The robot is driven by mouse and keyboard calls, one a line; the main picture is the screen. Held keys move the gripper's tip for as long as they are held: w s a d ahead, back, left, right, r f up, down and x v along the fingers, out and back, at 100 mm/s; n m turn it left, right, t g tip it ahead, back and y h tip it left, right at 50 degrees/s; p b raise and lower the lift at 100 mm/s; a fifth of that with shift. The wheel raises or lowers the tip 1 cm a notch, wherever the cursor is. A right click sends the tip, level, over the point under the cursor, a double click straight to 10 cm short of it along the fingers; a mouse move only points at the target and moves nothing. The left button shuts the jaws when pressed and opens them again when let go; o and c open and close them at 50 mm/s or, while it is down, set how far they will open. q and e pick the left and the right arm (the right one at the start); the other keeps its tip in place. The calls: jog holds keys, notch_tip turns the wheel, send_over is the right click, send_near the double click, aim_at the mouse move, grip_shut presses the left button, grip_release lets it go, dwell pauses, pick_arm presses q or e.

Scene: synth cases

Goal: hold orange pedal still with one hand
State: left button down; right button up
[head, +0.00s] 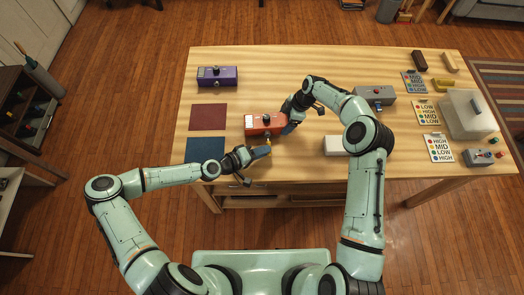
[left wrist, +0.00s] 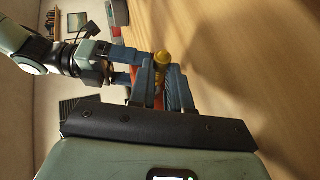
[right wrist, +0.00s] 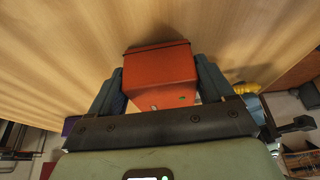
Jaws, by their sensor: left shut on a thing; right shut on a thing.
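The orange pedal (head: 262,124) sits on the wooden table near its front middle, with a dark knob on top. My right gripper (head: 289,126) is shut on the pedal from its right side; in the right wrist view the orange body (right wrist: 158,68) fills the space between the blue fingers. My left gripper (head: 266,149) is in front of the pedal, shut on a small yellow cylindrical piece (left wrist: 161,60). I cannot tell whether this piece touches the pedal. Part of the pedal is hidden behind the fingers in the left wrist view.
A purple pedal (head: 217,77), a dark red mat (head: 208,117) and a blue mat (head: 205,149) lie to the left. A grey pedal (head: 375,95), a white block (head: 335,146), label cards (head: 439,148) and a clear bin (head: 466,114) stand to the right.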

pick_arm(q)
jog(key=shift+w+a, duration=0.1)
jog(key=shift+w, duration=1.2)
dwell(0.4)
jog(key=c, duration=1)
grip_release()
jog(key=v, duration=1.2)
jog(key=shift+r, duration=0.1)
pick_arm(e)
jog(key=o, duration=1.1)
jog(key=shift+o, duration=0.2)
jog(key=shift+r, duration=0.1)
